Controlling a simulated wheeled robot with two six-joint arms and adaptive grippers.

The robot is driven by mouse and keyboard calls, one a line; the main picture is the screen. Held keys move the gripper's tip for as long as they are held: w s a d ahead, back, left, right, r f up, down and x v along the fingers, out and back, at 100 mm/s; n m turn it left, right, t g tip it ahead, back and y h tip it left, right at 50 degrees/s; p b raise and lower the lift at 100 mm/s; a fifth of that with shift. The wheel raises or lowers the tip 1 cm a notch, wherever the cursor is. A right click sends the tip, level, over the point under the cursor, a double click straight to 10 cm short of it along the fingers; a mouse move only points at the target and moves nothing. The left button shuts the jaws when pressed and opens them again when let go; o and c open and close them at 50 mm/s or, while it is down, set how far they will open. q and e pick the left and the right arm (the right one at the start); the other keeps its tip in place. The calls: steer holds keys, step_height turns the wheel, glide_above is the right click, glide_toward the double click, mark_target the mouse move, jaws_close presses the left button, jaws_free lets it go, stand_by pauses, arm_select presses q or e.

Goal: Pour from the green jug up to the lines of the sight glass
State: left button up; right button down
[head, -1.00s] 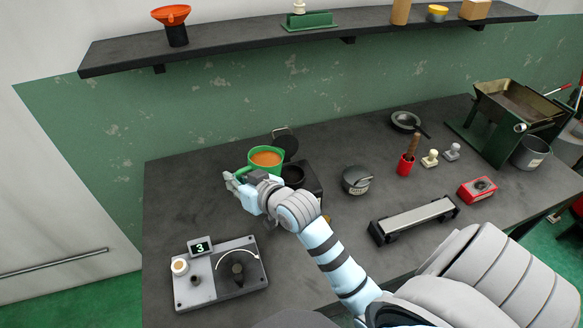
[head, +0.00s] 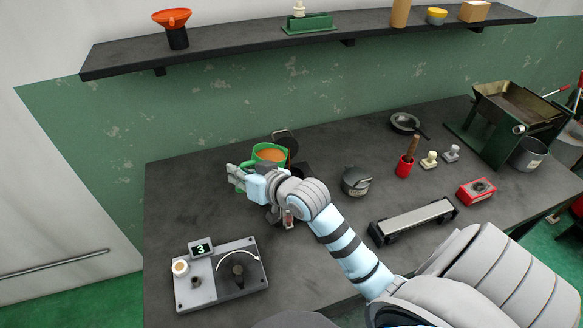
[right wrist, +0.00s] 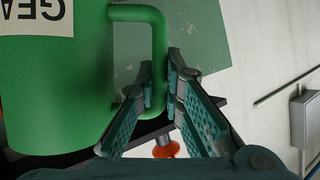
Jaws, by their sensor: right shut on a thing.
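The green jug (head: 270,148) holds orange-brown liquid and is above the dark housing (head: 302,172) on the bench. My right gripper (head: 238,177) is shut on the jug's handle, to the left of the jug. In the right wrist view the jug (right wrist: 55,95) fills the left side, its pale label inverted, and the fingers (right wrist: 165,85) close around the handle (right wrist: 157,50). A small reddish, glassy part (head: 288,217), perhaps the sight glass, shows below my wrist; its lines and level are too small to read. My wrist hides much of the housing. My left gripper is out of view.
A dial panel (head: 222,285) with a display reading 3 stands front left. A dark shelf (head: 225,44) runs above.

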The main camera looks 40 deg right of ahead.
mark_target(253, 162)
steer(key=shift+d+r, duration=0.2)
steer(key=shift+r, duration=0.25)
steer(key=shift+d+f, duration=0.15)
steer(key=shift+d+m+y, duration=0.25)
steer(key=shift+m+y, duration=0.05)
steer(key=shift+m, duration=0.1)
steer(key=shift+d+m, duration=0.3)
steer(key=shift+d, duration=0.15)
steer(key=shift+d+y, duration=0.15)
steer(key=shift+y, duration=0.15)
steer(key=shift+d+r+m+y, duration=0.3)
steer(key=shift+d+r+m, duration=0.2)
steer(key=shift+d, duration=0.1)
